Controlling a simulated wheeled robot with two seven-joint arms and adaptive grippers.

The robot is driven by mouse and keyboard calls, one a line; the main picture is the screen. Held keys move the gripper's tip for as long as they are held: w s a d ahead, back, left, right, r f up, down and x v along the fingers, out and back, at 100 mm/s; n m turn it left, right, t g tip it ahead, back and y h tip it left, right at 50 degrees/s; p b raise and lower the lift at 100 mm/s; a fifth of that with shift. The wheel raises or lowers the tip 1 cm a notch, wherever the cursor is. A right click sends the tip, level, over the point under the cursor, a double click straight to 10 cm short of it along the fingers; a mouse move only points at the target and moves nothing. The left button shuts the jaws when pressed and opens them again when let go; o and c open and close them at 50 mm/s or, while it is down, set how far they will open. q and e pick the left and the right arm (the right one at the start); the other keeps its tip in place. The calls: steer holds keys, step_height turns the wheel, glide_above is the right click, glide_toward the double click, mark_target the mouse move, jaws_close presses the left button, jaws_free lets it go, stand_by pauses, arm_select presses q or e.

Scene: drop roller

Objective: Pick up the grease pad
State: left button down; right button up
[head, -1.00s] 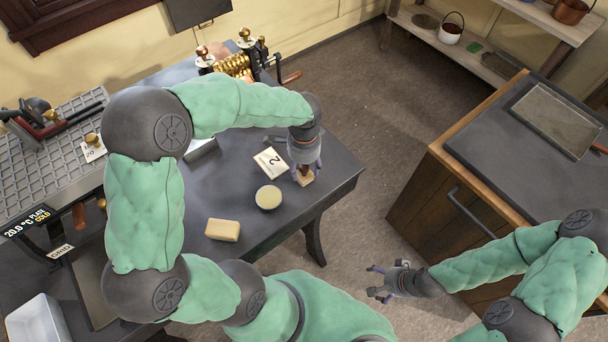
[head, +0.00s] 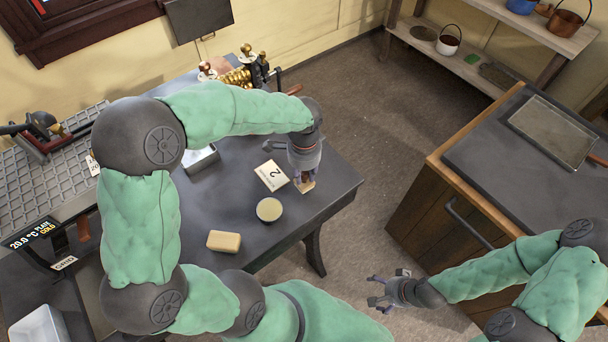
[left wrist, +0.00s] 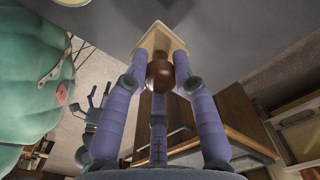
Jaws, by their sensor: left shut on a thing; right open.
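The grease pad (head: 306,187) is a small pale block with a round brown wooden knob. I cannot tell whether the pad touches the table. My right gripper (head: 378,292) is open and empty, over the floor right of the table.
A metal tray (head: 202,158) and brass rollers (head: 240,78) are further back. A wooden cabinet (head: 440,205) stands right, across open floor.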

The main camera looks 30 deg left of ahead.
arm_select(q)
steer(key=s+d+r+p, duration=0.4)
steer(key=s+d+r, duration=0.4)
steer(key=s, duration=0.3)
steer(key=shift+d+r, duration=0.2)
steer(key=shift+r, duration=0.55)
steer(key=c, duration=2)
jaws_free()
